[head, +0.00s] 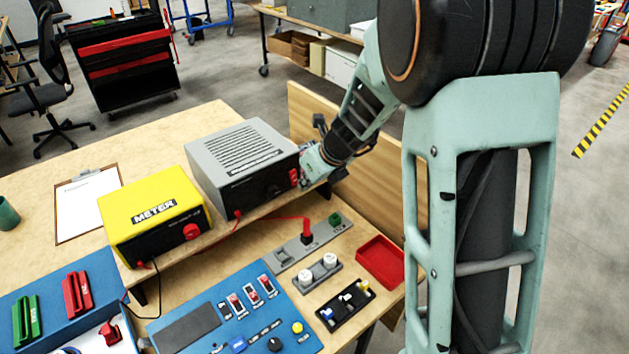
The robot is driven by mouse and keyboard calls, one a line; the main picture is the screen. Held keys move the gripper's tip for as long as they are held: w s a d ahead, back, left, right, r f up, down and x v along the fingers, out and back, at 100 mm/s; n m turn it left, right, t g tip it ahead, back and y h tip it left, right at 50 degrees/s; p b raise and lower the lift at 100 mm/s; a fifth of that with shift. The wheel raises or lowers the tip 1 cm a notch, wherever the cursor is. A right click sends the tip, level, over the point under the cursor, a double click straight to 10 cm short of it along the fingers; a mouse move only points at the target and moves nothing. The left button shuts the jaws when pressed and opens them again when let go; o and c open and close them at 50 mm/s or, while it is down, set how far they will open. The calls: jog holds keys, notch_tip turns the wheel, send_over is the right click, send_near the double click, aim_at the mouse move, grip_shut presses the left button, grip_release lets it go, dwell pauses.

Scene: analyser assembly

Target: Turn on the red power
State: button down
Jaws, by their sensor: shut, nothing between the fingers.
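A grey power box (247,160) with a slotted top stands on the raised shelf of the table. A small red switch (294,177) shows at the right end of its dark front panel. My gripper (306,181) is at that end of the panel, right beside the red switch. Its fingers are small and partly hidden here, and it holds nothing. I cannot tell whether it touches the switch, nor which way the switch is set. A red cable (270,219) runs from the box's front to a plug in a grey strip.
A yellow meter (153,216) with a red knob stands left of the grey box. A blue control panel (237,316), a grey socket strip (310,243) and a red tray (380,262) lie below in front. A wooden board (306,110) rises behind my gripper.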

aim_at(294, 178)
jog(key=shift+w+a+f, duration=0.25)
jog(key=shift+w+a, duration=0.4)
jog(key=shift+w, duration=0.25)
jog(key=shift+f+b, duration=0.25)
jog(key=shift+b, duration=0.45)
jog(key=shift+r+b, duration=0.1)
jog(key=shift+b, duration=0.35)
jog(key=shift+w+a+t+y+b, duration=0.15)
jog(key=shift+t+y+b, duration=0.2)
jog(key=shift+b, duration=0.85)
jog(key=shift+r+p, duration=0.15)
jog(key=shift+p, duration=0.15)
jog(key=shift+w+r+p, duration=0.1)
jog(key=shift+r+p, duration=0.75)
